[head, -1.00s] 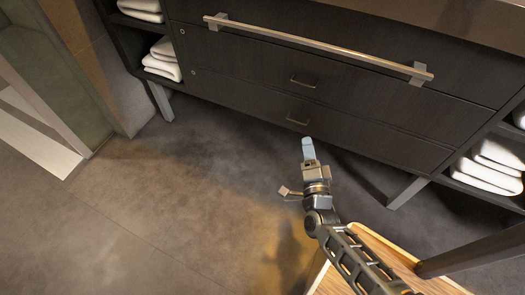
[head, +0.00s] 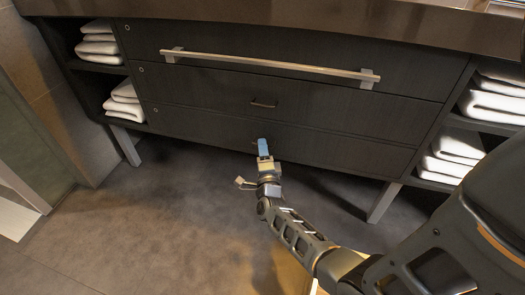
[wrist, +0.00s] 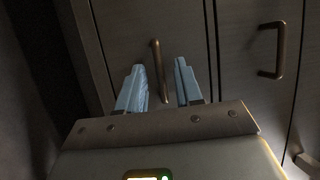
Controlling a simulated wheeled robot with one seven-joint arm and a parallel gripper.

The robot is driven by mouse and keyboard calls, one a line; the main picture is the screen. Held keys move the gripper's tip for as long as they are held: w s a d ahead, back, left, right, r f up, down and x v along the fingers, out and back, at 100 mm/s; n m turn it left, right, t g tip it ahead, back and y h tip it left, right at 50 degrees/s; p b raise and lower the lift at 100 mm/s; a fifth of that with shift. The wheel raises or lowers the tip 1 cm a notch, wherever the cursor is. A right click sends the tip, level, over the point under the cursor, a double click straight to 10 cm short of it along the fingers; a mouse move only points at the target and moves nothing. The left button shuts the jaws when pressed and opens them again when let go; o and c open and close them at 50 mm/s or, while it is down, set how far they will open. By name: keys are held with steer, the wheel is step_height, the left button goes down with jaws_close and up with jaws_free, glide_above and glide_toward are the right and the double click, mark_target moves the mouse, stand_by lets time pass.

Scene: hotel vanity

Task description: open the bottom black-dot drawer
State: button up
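The bottom drawer (head: 345,154) is the lowest dark wood front of the vanity and is closed. Its small bar handle is mostly hidden behind my gripper (head: 263,143) in the head view. In the wrist view the handle (wrist: 155,72) of the bottom drawer (wrist: 125,25) stands between the two blue fingers of my gripper (wrist: 159,64). The fingers are apart, one on each side of the handle, with gaps showing. I cannot make out the black dot clearly.
The middle drawer's handle (head: 263,104) is above; it shows at right in the wrist view (wrist: 272,50). A long metal bar (head: 265,66) crosses the top front. Shelves with white towels (head: 124,100) flank the drawers. Vanity legs (head: 383,203) stand below. Floor in front is clear.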

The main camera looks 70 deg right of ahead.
steer(key=shift+w+d, duration=0.1)
steer(key=shift+d, duration=0.15)
jaws_close()
stand_by(1.4)
